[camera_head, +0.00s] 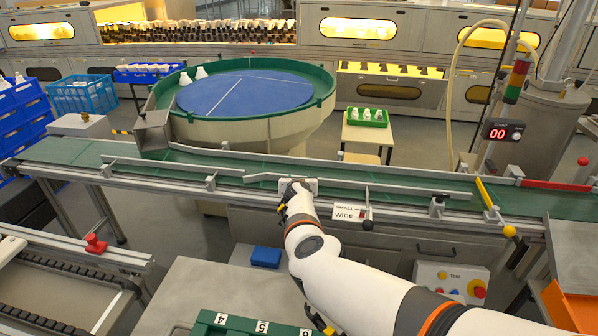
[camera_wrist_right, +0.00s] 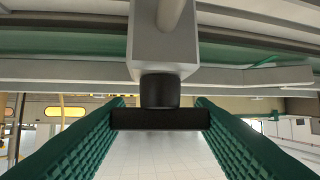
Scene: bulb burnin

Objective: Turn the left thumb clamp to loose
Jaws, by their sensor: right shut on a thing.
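My right gripper (camera_head: 291,197) is at the near side of the conveyor's guide rail, partly hiding the thumb clamp (camera_head: 312,185) there. In the right wrist view, the clamp shows as a grey block with a black round stem (camera_wrist_right: 160,90) and a black crossbar (camera_wrist_right: 160,119). The crossbar lies level between the green ribbed fingers of this gripper, which are shut on its two ends. A second clamp (camera_head: 437,205) stands farther right on the rail. A sign reading SMALL and WIDE (camera_head: 350,212) hangs between the two, with a lever at its side.
The green conveyor belt (camera_head: 90,152) runs across behind the clamps, with a blue turntable (camera_head: 245,93) beyond. A control box (camera_head: 450,283) with buttons stands at the lower right. A green numbered tray (camera_head: 240,325) and a blue block (camera_head: 266,257) lie in front.

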